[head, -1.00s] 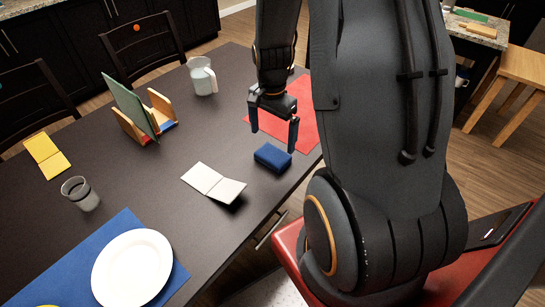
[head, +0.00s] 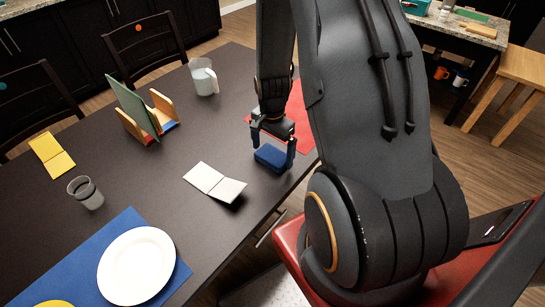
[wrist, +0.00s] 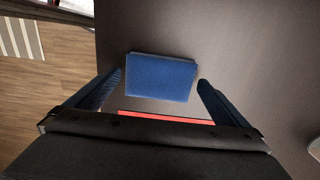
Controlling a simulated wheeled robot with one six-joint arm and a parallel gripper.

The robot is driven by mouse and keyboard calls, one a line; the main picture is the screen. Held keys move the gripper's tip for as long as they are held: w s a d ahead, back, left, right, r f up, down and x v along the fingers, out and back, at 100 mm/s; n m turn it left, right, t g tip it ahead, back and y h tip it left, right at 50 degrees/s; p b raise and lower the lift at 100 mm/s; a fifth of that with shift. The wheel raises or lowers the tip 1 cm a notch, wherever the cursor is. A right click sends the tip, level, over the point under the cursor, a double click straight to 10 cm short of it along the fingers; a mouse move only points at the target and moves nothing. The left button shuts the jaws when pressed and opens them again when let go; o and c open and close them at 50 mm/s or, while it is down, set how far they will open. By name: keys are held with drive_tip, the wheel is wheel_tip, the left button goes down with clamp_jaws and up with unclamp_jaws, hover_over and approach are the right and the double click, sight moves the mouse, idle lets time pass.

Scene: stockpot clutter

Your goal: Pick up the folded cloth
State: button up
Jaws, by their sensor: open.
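The folded cloth (head: 271,157) is a small dark blue block lying on the dark table near its front edge. It also shows in the wrist view (wrist: 160,78), just beyond and between the two fingers. My gripper (head: 273,147) is open above the cloth, with one finger on either side of it. In the wrist view my gripper (wrist: 160,84) shows a gap between each finger and the cloth. I cannot tell exactly how far the fingertips are above the table.
A white open booklet (head: 214,183) lies left of the cloth. A red mat (head: 299,124) lies behind and right. A pitcher (head: 204,77), a wooden holder (head: 147,117), a glass (head: 85,192) and a white plate (head: 137,265) stand farther off. The table's front edge is close.

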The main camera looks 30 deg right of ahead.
sight(272, 154)
drive_tip(key=c, duration=1)
drive_tip(key=shift+c, duration=0.2)
drive_tip(key=shift+r, duration=0.1)
wheel_tip(272, 154, up, 10)
drive_tip(key=b, duration=0.2)
drive_tip(key=o, duration=0.6)
drive_tip(key=c, duration=0.4)
